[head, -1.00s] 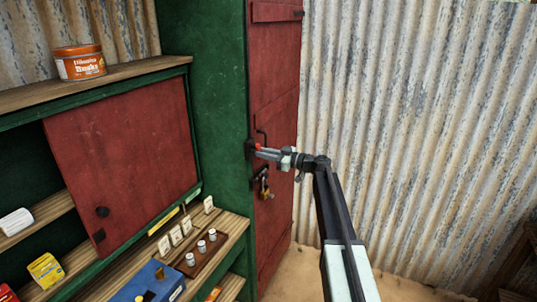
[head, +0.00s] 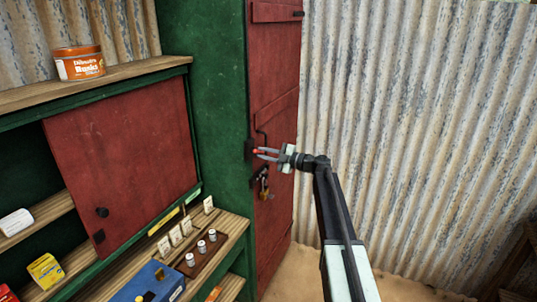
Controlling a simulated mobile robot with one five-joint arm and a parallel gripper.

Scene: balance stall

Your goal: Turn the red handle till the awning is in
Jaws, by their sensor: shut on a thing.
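My gripper (head: 262,154) reaches in from the right and is shut on the red handle. Its fingers cover part of the grip. The awning is not in view.
To the left are a green cabinet with a red sliding panel (head: 125,160), an orange tub (head: 79,64) and a tray with small weights (head: 205,247). Corrugated metal (head: 420,130) stands behind on the right.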

